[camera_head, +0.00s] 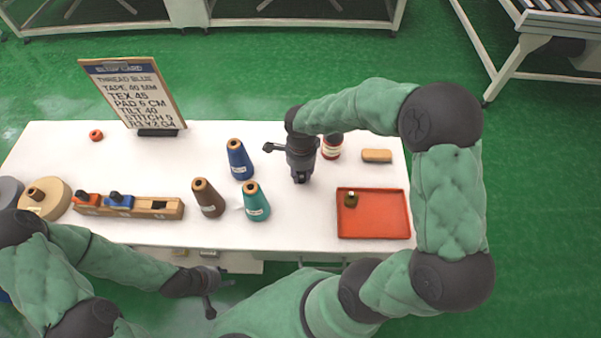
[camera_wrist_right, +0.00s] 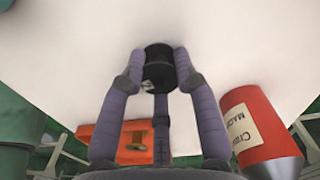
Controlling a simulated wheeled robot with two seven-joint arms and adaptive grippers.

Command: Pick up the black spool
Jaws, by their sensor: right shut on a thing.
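My right gripper (camera_head: 301,174) is above the white table, right of the teal cone. In the right wrist view, the right gripper (camera_wrist_right: 159,75) has its fingers closed around a small black spool (camera_wrist_right: 157,66). The fingers partly cover the spool's sides. In the head view the spool is hard to separate from the dark fingers. I cannot tell whether it touches the table. My left gripper (camera_head: 209,292) is off the table's front edge, and its finger opening is too unclear to judge.
Blue (camera_head: 239,160), brown (camera_head: 207,198) and teal (camera_head: 256,202) cones stand left of the right gripper. A red bottle (camera_head: 332,147) stands close behind it. A red tray (camera_head: 388,213) holds a small brass-coloured piece (camera_head: 350,199). A wooden rack (camera_head: 150,208) and sign (camera_head: 130,92) are left.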

